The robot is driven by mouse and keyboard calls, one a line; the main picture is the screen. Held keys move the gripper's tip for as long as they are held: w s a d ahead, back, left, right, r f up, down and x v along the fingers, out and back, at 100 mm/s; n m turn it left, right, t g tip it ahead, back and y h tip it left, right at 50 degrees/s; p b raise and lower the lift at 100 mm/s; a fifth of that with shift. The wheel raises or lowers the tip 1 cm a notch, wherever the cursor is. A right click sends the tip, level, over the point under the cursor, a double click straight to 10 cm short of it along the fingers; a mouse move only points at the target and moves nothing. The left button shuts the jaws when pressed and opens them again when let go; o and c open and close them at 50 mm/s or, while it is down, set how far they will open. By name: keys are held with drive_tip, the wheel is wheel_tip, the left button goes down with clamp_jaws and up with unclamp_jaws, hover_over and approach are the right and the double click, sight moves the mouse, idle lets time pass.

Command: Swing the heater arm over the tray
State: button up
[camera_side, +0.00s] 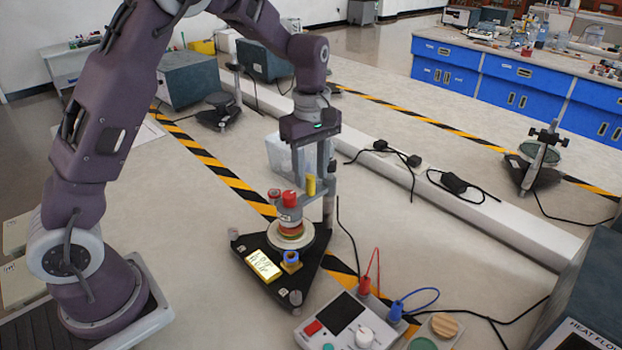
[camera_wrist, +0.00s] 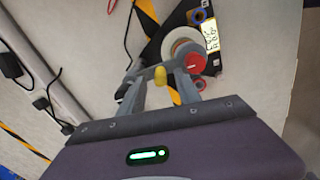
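The heater arm's red-capped grey head (camera_side: 290,205) stands over the round pale tray (camera_side: 290,240) on a black triangular base (camera_side: 267,268). The red cap also shows in the wrist view (camera_wrist: 197,63), covering part of the tray's disc (camera_wrist: 180,36). A yellow upright peg (camera_side: 310,185) stands just right of the red cap, near the grey post (camera_side: 328,200). My gripper (camera_side: 312,172) points down at the peg. In the wrist view the peg (camera_wrist: 160,76) shows between my spread fingers, with visible gaps. Contact with the peg cannot be told.
A control box (camera_side: 345,320) with red and blue leads stands at the front right. A clear bin (camera_side: 285,155) stands behind. Black cables lie to the right.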

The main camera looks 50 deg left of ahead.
drive_tip(key=shift+r, duration=2.45)
drive_tip(key=s+d+r+m+t+h, duration=0.1)
drive_tip(key=s+d+r+m+t, duration=0.1)
drive_tip(key=s+r+m, duration=0.45)
drive_tip(key=s+d+r+m+t, duration=0.1)
drive_tip(key=s+d+r+m, duration=0.2)
drive_tip(key=s, duration=0.6)
drive_tip(key=s+f+m+t+y, duration=0.1)
drive_tip(key=s+m+t, duration=0.1)
drive_tip(key=s+m, duration=0.5)
drive_tip(key=s, duration=0.4)
drive_tip(key=shift+s+a+f+t, duration=0.2)
drive_tip(key=shift+s+a+t, duration=0.05)
drive_tip(key=shift+s+t, duration=0.1)
